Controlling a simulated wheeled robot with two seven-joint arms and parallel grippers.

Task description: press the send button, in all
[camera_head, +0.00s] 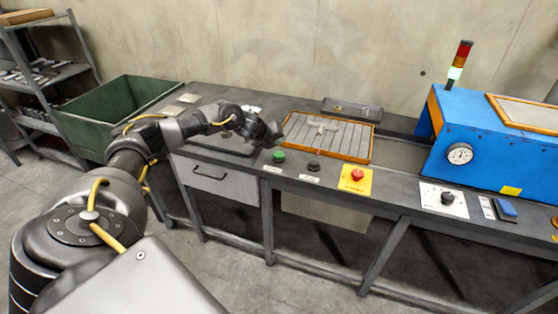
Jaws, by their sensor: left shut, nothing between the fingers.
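A green button (279,156) and a dark button (314,165) sit along the front edge of the workbench (225,150), each with a small white label. The labels are too small to read, so I cannot tell which one is the send button. To their right is a red mushroom button (357,174) on a yellow plate. My left gripper (274,133) is shut and empty, above the bench just behind the green button and apart from it. My right gripper is not in view.
A wood-framed slatted tray (371,155) holding a grey part lies behind the buttons. A blue machine (485,140) with a gauge and signal light stands at the right. A black knob (447,198) is in front of it. A green bin (100,112) stands at the left.

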